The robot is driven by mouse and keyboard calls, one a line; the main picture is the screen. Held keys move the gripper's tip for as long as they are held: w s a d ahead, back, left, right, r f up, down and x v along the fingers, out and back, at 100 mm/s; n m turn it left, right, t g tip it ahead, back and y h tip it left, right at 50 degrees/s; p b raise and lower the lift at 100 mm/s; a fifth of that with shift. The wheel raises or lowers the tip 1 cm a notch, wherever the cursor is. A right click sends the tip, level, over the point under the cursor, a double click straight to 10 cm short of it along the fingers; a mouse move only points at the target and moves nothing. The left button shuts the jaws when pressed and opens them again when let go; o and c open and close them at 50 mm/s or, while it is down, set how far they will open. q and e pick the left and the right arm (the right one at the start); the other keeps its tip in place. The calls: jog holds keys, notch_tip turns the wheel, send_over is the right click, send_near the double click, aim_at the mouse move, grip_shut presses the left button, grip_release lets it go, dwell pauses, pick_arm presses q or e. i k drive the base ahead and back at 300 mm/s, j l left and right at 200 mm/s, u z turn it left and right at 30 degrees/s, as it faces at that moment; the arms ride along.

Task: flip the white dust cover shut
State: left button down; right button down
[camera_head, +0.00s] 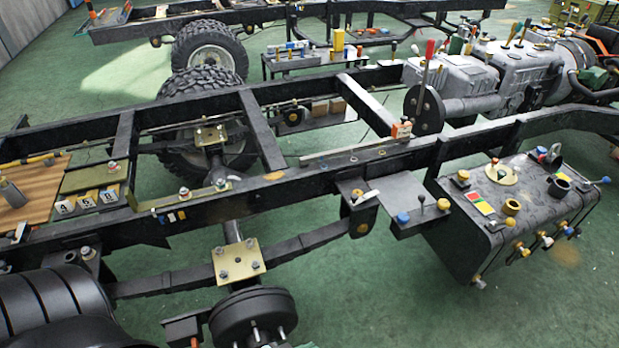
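I cannot pick out a white dust cover with certainty. A small pale strip (366,197) lies on a dark bracket at the near side of the chassis rail, but it is too small to tell whether it is a cover, or open or shut. Neither of my grippers is in view.
A black chassis frame (318,188) crosses the view. A dark tank (530,215) with coloured caps and fittings is at the right. A grey engine and gearbox (500,72) stand behind. A brake drum (252,318) is at the front. Green floor (400,300) is clear at lower middle.

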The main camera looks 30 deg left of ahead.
aim_at(355, 199)
jog(key=i+u, duration=0.2)
jog(key=u, duration=0.25)
jog(key=i+l+u, duration=0.1)
jog(key=u, duration=0.35)
jog(key=i+l+u, duration=0.15)
jog(key=u, duration=0.3)
jog(key=i+l+u, duration=0.15)
jog(key=u, duration=0.15)
jog(key=i+l+u, duration=0.25)
